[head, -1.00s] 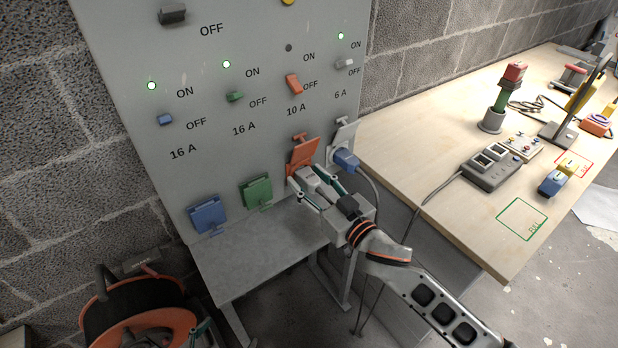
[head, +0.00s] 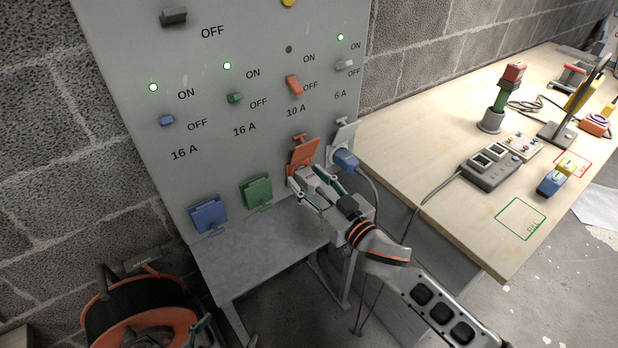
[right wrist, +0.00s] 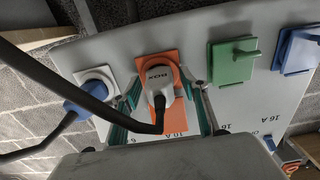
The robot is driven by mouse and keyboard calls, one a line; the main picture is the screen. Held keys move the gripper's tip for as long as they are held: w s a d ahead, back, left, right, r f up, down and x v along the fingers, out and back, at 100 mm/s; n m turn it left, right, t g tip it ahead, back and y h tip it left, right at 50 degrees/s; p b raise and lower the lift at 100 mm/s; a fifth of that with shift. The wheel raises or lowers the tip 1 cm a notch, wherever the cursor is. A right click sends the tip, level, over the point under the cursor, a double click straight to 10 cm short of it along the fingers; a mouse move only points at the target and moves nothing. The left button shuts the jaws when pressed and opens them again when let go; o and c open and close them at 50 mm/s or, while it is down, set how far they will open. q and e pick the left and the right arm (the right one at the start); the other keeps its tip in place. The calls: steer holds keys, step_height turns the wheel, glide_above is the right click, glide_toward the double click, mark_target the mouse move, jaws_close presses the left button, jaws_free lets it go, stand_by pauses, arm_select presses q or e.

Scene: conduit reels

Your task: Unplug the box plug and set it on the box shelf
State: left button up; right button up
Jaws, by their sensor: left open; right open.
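The box plug (right wrist: 158,88) is pale grey with BOX printed on it and a black cable. It sits in the orange 10 A socket (right wrist: 174,112) on the grey panel, whose orange lid is raised in the head view (head: 303,152). My right gripper (head: 312,183) is at this socket, with its open fingers on either side of the plug; I cannot tell whether they touch it. The box shelf (head: 262,258) is the bare grey ledge below the sockets. My left gripper (head: 204,332) shows only partly at the bottom left, open, near the orange reel.
A blue plug (head: 345,160) with a dark cable sits in the 6 A socket close to my right gripper. Closed green (head: 257,191) and blue (head: 208,214) covers are to the left. An orange-black reel (head: 140,310) stands lower left. A wooden table (head: 430,140) with tools stands right.

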mark_target(318, 189)
steer(key=shift+p, duration=0.3)
stand_by(0.5)
jaws_close()
steer(key=shift+s+d, duration=0.1)
steer(key=shift+p+v, duration=1.4)
steer(key=shift+v, duration=1.5)
